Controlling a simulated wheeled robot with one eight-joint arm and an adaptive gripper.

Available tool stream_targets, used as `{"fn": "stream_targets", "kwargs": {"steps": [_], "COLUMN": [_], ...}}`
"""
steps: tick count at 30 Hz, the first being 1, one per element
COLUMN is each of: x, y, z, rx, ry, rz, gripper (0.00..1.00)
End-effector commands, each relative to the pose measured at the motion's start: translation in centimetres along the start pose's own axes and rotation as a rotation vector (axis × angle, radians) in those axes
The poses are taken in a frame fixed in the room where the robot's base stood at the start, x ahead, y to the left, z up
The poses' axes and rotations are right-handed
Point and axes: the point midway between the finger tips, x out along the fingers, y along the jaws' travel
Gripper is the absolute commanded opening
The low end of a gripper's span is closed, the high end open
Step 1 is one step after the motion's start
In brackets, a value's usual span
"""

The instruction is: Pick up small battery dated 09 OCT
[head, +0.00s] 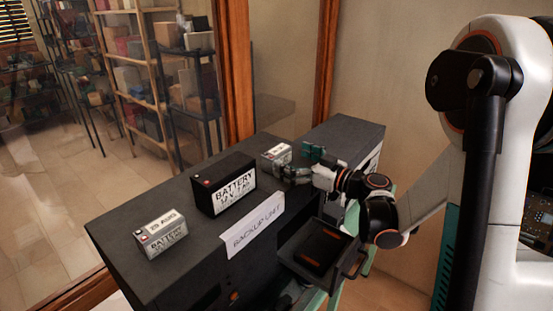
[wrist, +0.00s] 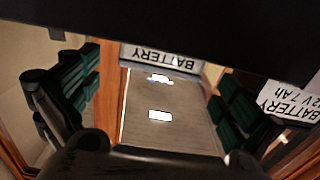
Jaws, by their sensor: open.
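A small pale battery (head: 275,156) stands on the dark cabinet top at the back, behind the large battery. Its date is too small to read in the head view. My gripper (head: 303,165) is open just to its right, fingers pointing toward it. In the wrist view the label BATTERY on a small battery (wrist: 160,60) appears upside down near the top, in line with the gap between the fingers of my gripper (wrist: 158,95). The fingers look apart from it. A second small battery (head: 160,235), with a top date that reads like AUG, stands at the front left.
A large black battery (head: 225,184) stands between the small ones; its label shows at right in the wrist view (wrist: 292,104). The cabinet (head: 125,215) carries a BACKUP UNIT label (head: 252,229). An open drawer (head: 320,250) juts out below my arm. Wood-framed glass (head: 237,70) rises behind.

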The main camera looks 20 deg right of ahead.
Motion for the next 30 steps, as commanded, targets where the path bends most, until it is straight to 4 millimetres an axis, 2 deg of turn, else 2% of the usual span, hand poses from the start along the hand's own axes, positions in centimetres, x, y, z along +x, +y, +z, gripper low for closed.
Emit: {"fn": "stream_targets", "kwargs": {"steps": [7, 15, 23, 30], "x": [1.5, 5.2, 5.6, 5.6], "y": [-0.1, -0.1, -0.1, -0.1], "z": [0.1, 0.2, 0.2, 0.2], "rx": [0.000, 0.001, 0.001, 0.001], "ry": [0.000, 0.000, 0.000, 0.000], "rz": [-0.002, -0.002, 0.001, 0.000], "gripper": [1.00, 1.00, 1.00, 0.48]}}
